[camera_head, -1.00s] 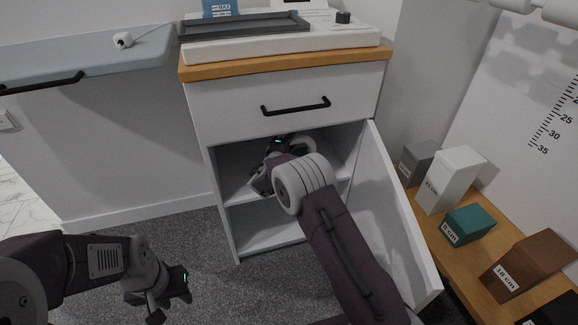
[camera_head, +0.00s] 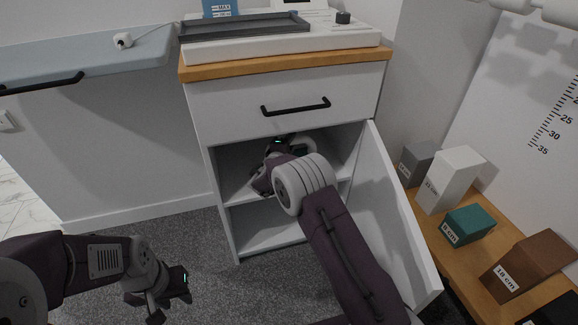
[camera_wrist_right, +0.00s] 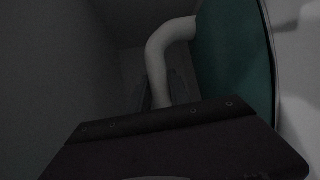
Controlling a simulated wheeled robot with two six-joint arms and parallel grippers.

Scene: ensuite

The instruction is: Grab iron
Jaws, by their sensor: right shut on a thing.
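The iron shows in the right wrist view as a teal body (camera_wrist_right: 236,60) with a pale curved handle (camera_wrist_right: 163,55). My right gripper (camera_head: 290,143) reaches into the open cabinet's upper compartment. It is shut on the iron, with the handle running down behind the dark gripper part (camera_wrist_right: 180,135) at the bottom of the wrist view. The fingertips' contact is hidden there. In the head view my arm and the cabinet hide the iron. My left gripper (camera_head: 163,295) hangs low over the carpet at the left, away from the cabinet, and its jaw opening is unclear.
The white cabinet (camera_head: 230,110) has a closed drawer above, an inner shelf (camera_head: 240,197) and an open door (camera_head: 385,220) right of my arm. A grey tray (camera_head: 250,27) lies on top. Labelled blocks, including a teal one (camera_head: 468,225), stand on a wooden bench at right.

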